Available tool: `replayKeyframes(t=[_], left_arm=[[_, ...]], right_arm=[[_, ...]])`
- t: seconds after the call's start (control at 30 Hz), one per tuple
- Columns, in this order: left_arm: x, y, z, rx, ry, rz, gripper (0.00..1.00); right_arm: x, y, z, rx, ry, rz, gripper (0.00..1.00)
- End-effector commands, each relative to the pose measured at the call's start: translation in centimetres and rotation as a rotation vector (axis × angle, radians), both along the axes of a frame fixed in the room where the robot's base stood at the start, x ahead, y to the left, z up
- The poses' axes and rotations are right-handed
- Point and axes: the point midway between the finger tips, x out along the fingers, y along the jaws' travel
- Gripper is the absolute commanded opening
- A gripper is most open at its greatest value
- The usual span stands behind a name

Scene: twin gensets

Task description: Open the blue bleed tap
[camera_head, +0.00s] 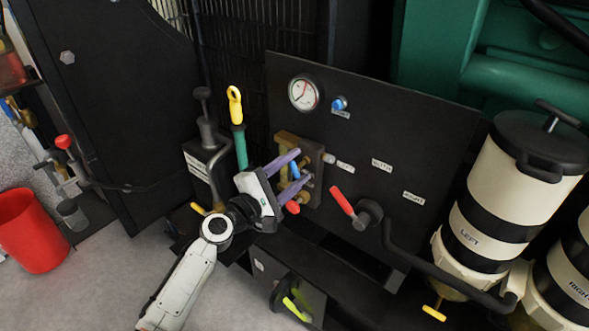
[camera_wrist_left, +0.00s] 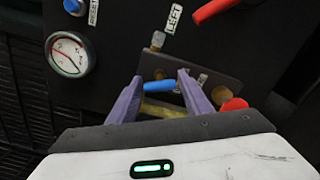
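The blue bleed tap (camera_wrist_left: 158,86) shows in the left wrist view as a short blue handle on a small plate on the black panel. A small part of the tap (camera_head: 294,170) also shows in the head view, largely hidden by my gripper. My left gripper (camera_head: 302,166) reaches the panel with its two purple fingers apart. In the left wrist view the gripper (camera_wrist_left: 161,77) has a fingertip on either side of the blue handle, with gaps visible; I cannot tell whether either finger touches it. My right gripper is in neither view.
A gauge (camera_head: 305,93) and blue button (camera_head: 339,103) sit higher on the panel. A red lever (camera_head: 342,200) stands to the right of my gripper. A green-and-yellow handle (camera_head: 238,130) rises close on its left. A red knob (camera_wrist_left: 234,105) lies beside the right finger.

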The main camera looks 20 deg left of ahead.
Motion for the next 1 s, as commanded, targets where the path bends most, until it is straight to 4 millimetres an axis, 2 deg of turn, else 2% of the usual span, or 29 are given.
replayKeyframes(t=[0.03, 0.1, 0.47, 0.57, 0.9, 1.0], left_arm=[[0.0, 0.0, -0.1, 0.001, 0.002, 0.0, 0.52], [0.0, 0.0, -0.1, 0.002, 0.002, 0.0, 0.64], [-0.4, 0.2, -0.1, 0.002, 0.001, 0.0, 0.64], [-1.6, 0.6, -0.1, 0.004, 0.001, 0.0, 0.64], [-7.8, 2.8, -0.2, 0.003, 0.003, 0.0, 0.64], [-8.9, 3.2, -0.2, 0.002, 0.002, 0.001, 0.64]], right_arm=[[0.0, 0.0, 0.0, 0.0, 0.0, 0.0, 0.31], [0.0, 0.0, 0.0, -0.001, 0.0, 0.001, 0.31], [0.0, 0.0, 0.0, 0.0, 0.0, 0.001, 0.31], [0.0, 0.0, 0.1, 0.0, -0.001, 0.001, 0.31], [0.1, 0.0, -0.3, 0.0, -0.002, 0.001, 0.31], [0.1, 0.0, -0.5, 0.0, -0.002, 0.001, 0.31]])
